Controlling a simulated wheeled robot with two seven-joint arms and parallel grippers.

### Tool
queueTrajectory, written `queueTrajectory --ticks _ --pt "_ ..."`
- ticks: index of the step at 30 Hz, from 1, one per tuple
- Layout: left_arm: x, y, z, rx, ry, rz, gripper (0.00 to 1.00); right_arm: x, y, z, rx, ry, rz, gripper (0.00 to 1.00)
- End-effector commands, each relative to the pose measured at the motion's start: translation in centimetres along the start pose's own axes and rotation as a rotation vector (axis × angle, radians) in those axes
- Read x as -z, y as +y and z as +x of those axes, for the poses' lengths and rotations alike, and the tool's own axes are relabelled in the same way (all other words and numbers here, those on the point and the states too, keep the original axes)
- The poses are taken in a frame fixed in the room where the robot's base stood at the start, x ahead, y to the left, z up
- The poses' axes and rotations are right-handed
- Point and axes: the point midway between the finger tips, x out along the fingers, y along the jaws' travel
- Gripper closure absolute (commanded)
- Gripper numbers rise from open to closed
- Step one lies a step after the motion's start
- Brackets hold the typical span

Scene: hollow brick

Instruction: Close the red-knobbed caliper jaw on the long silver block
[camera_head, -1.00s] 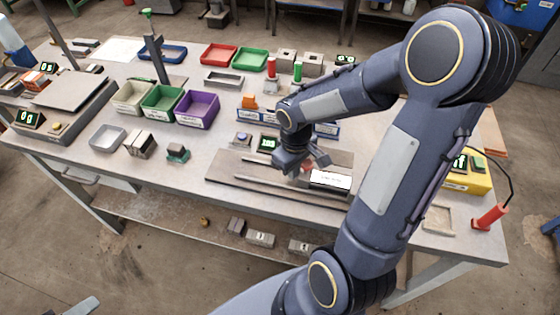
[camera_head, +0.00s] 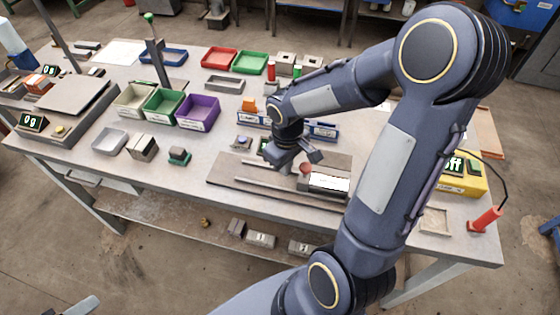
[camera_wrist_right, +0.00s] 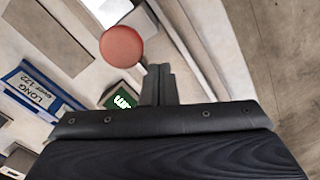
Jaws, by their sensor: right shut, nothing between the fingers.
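In the head view, the red knob (camera_head: 305,168) stands on the caliper (camera_head: 240,174), a flat grey base with long rails, at the block's left end. The silver block (camera_head: 329,183) lies at the right of the base, bright on its front. I cannot tell whether the jaw touches it. My right gripper (camera_head: 290,163) is shut and empty, just left of the knob. In the wrist view its closed fingers (camera_wrist_right: 159,86) are beside the red knob (camera_wrist_right: 121,46), which is up and left of them. The left gripper is not identifiable.
A small display (camera_wrist_right: 122,100) glows green behind the caliper, mostly hidden by my wrist in the head view. Blue labelled racks (camera_head: 322,132) stand behind it.

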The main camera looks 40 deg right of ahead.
Motion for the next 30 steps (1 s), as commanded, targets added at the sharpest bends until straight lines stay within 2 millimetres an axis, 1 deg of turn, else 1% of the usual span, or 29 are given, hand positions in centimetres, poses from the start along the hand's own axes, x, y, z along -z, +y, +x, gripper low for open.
queueTrajectory --ticks 1,18,21,30 --pt "0.3 0.3 -0.6 0.0 0.0 0.0 0.38 0.0 0.0 -0.8 0.0 0.001 0.0 1.0" --pt "1.8 1.6 -3.6 0.0 0.0 0.0 0.38 0.0 0.0 -5.3 0.0 0.001 0.0 1.0" --pt "1.9 1.7 -3.8 0.0 0.0 0.0 0.38 0.0 0.0 -5.6 0.0 0.0 0.0 1.0" --pt "1.8 1.7 -3.6 0.0 0.0 0.0 0.38 0.0 0.0 -5.4 0.0 0.0 0.0 1.0"
